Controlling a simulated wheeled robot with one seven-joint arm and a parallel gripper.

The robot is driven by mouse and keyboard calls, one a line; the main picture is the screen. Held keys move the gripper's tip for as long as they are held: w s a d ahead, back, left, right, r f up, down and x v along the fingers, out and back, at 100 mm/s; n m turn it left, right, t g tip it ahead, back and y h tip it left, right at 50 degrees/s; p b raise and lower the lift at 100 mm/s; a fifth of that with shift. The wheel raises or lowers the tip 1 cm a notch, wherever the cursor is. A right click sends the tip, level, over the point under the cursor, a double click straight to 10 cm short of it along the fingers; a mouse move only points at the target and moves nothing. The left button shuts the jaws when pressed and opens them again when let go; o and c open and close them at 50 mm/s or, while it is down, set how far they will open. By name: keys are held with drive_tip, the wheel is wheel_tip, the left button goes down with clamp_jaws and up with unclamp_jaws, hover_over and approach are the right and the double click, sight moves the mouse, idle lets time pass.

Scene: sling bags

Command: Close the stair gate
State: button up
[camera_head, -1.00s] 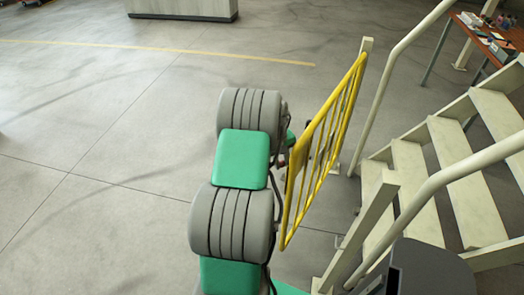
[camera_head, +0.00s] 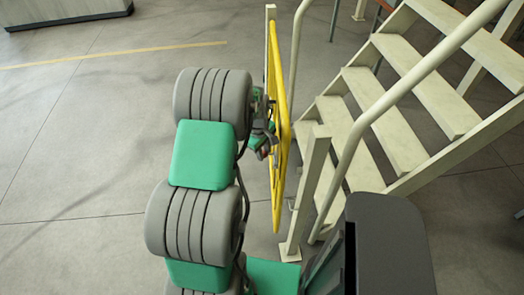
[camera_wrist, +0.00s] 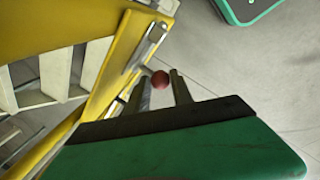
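The yellow stair gate (camera_head: 281,100) stands at the foot of the stairs, seen almost edge-on in the head view. Its far end is at the far cream post (camera_head: 270,22); its near end is left of the near cream post (camera_head: 305,190), with a narrow gap showing. My gripper (camera_head: 266,143) is on the gate's left side, close to it, partly hidden by my arm. In the wrist view, the gate's yellow frame (camera_wrist: 118,78) carries a metal latch bar (camera_wrist: 150,45). My fingers (camera_wrist: 160,88) are apart, with a red ball knob (camera_wrist: 160,80) between their tips; contact is unclear.
The cream stairs (camera_head: 400,130) with handrails (camera_head: 375,110) rise to the right of the gate. The concrete floor (camera_head: 80,170) on the left is open, crossed by a yellow line. A grey block (camera_head: 65,12) stands at the back left.

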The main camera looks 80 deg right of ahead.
drive_tip(key=o, duration=0.4)
drive_tip(key=shift+o, duration=0.2)
drive_tip(key=shift+r, duration=0.1)
wheel_tip(320, 180, up, 8)
drive_tip(key=a+b, duration=0.1)
drive_tip(key=shift+w+f, duration=0.2)
drive_tip(key=shift+w, duration=0.1)
drive_tip(key=shift+a, duration=0.1)
